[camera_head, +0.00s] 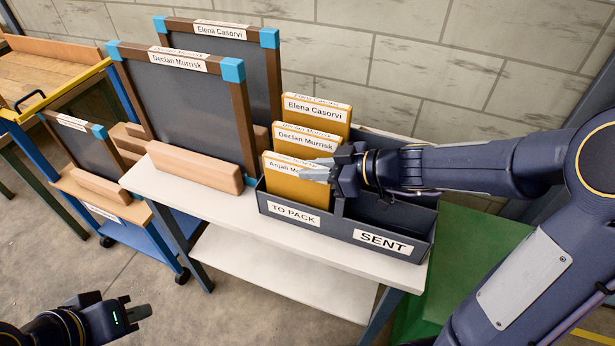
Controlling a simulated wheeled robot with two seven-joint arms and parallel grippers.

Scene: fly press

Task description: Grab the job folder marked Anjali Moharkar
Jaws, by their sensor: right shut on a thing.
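The yellow job folder marked Anjali Moharkar (290,187) stands upright at the front of the TO PACK compartment of a dark two-part box (328,225). Its label is partly hidden by my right gripper (318,174). That gripper is shut on the right upper edge of this folder. Behind it stand the folders marked Declan Murrisk (305,139) and Elena Casorvi (317,109). My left gripper (132,314) is low at the bottom left, away from the table and empty; its finger gap cannot be made out.
The box's SENT compartment (382,240) looks empty, partly under my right arm. Framed dark screens labelled Declan Murrisk (188,110) and Elena Casorvi (225,60) stand left of the box on the white table (170,190). A cart with a smaller frame (85,150) stands further left.

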